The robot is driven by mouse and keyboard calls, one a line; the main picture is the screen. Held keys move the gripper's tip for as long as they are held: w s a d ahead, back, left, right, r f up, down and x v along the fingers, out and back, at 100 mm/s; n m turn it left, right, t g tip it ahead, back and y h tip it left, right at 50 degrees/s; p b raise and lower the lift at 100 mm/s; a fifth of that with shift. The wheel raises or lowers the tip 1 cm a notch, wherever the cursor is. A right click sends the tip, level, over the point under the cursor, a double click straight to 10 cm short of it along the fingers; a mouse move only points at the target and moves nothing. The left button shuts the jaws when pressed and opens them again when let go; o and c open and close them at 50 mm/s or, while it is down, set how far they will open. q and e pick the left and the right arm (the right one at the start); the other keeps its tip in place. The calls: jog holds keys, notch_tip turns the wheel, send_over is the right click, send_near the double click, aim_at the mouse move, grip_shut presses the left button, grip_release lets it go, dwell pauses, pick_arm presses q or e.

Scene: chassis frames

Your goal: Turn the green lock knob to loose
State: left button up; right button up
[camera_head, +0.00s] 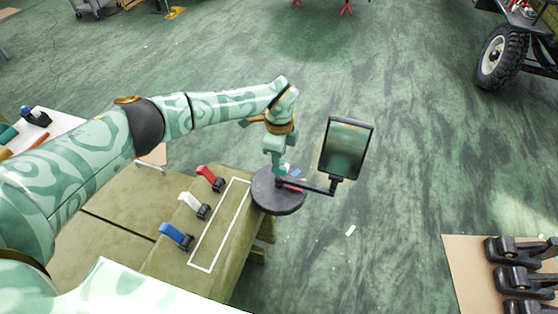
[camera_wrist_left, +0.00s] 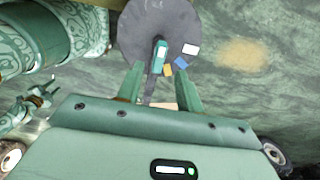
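A dark round disc (camera_head: 262,195) sits at the end of the olive bench. It also shows in the left wrist view (camera_wrist_left: 130,35). The green lock knob (camera_wrist_left: 158,58) stands on this disc, beside white, blue and yellow marks; it points roughly between the white and yellow sides. My left gripper (camera_head: 279,165) reaches down over the disc. In the left wrist view its two fingers (camera_wrist_left: 159,76) are spread, with the knob between or just beyond the tips; contact is not clear. A small patterned arm end at the left (camera_wrist_left: 36,100) looks like my right gripper; its fingers are unclear.
A mirror-like panel (camera_head: 346,150) stands on a dark arm right of the disc. Red (camera_head: 208,177), white (camera_head: 194,205) and blue (camera_head: 176,236) levers line the bench (camera_head: 225,235). A board with black clamps (camera_head: 520,270) is at lower right.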

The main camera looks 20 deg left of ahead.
pick_arm(q)
notch_tip(320, 180, up, 12)
jog(key=shift+f+p, duration=0.25)
jog(key=shift+p, duration=0.2)
jog(key=shift+s+f, duration=0.1)
